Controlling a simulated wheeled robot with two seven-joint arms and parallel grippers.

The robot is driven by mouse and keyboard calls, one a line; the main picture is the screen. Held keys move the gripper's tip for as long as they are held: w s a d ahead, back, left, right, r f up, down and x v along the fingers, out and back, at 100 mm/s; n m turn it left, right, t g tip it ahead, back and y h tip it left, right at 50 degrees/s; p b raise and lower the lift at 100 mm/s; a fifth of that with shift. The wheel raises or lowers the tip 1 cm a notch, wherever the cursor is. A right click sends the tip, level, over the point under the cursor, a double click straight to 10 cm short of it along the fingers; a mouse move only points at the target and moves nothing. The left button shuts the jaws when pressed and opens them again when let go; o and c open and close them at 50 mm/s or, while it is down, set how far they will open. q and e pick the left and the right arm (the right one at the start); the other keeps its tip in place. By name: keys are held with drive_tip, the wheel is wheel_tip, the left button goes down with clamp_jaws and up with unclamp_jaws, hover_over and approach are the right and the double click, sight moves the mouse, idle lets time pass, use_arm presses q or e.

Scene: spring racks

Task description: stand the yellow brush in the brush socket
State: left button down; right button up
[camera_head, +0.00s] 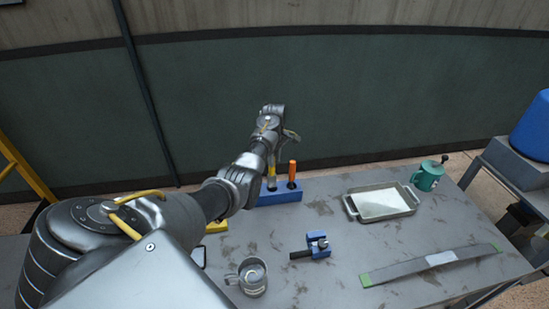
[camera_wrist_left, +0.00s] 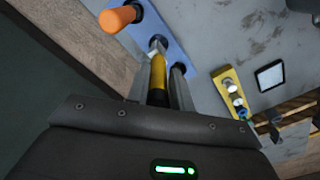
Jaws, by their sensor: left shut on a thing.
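My left gripper (camera_head: 277,150) reaches over the blue block (camera_head: 281,196) near the table's back edge. It is shut on the yellow brush (camera_head: 271,169), which points down at the block's left part. In the left wrist view, the brush's yellow handle (camera_wrist_left: 157,80) lies between the fingers, its metal part toward the blue block (camera_wrist_left: 176,42). I cannot tell whether the brush's lower end is inside a socket or just above it. An orange-handled tool (camera_head: 292,172) stands in the block to the right; it also shows in the left wrist view (camera_wrist_left: 117,18). My right gripper is out of view.
A metal tray (camera_head: 351,209) and a green mug (camera_head: 427,177) stand to the right. A blue clamp-like part (camera_head: 318,244), a grey mug (camera_head: 252,277) and a grey strip (camera_head: 405,269) with green ends lie nearer. A yellow block (camera_head: 217,227) is partly behind my arm. The wall rises behind the table.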

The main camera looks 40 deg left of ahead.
use_arm(q)
drive_tip(key=shift+f, duration=0.25)
drive_tip(key=shift+f+b, duration=0.85)
drive_tip(key=shift+f, duration=0.95)
drive_tip(key=shift+f, duration=0.2)
drive_tip(key=shift+f+b, duration=0.85)
drive_tip(key=shift+f, duration=0.3)
drive_tip(key=c, duration=1.1)
unclamp_jaws()
drive_tip(key=shift+c, duration=0.2)
